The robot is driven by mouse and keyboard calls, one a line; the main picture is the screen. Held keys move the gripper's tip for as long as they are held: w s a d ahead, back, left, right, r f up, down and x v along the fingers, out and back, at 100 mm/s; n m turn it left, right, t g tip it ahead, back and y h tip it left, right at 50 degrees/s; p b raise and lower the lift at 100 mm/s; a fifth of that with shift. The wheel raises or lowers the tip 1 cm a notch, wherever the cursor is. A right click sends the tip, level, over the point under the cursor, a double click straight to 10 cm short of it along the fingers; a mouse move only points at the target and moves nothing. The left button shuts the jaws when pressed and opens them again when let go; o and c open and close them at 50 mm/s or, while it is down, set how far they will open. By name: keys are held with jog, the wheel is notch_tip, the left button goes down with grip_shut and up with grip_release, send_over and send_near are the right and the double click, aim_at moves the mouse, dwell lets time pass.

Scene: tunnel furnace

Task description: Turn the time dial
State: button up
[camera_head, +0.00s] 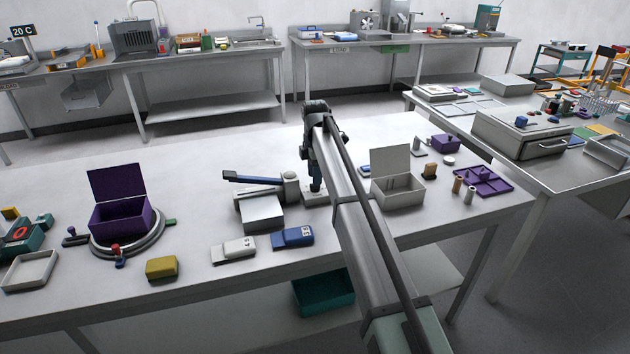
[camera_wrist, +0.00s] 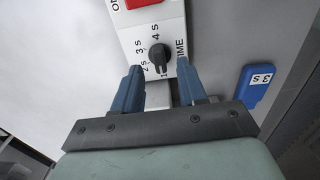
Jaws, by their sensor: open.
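The time dial (camera_wrist: 158,56) is a small black knob on a white panel (camera_wrist: 130,42) in the wrist view. Marks "2 S", "3 S" and "4 S" and the word "TIME" are printed around it. My gripper (camera_wrist: 160,70) is open, with one blue finger at the lower left of the dial and the other at its lower right. The fingers look apart from the knob; I cannot tell their height above the panel. In the head view my gripper (camera_head: 316,188) points down over a white base, and the dial cannot be made out.
A red button (camera_wrist: 145,3) is on the same panel. A blue block marked "3 S" (camera_wrist: 258,84) lies to its right. In the head view, a blue-levered device (camera_head: 262,212) stands just left of my gripper and an open grey box (camera_head: 398,191) stands to its right.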

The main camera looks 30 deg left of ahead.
jog(key=shift+f, duration=1.45)
jog(key=shift+c, duration=0.2)
grip_shut()
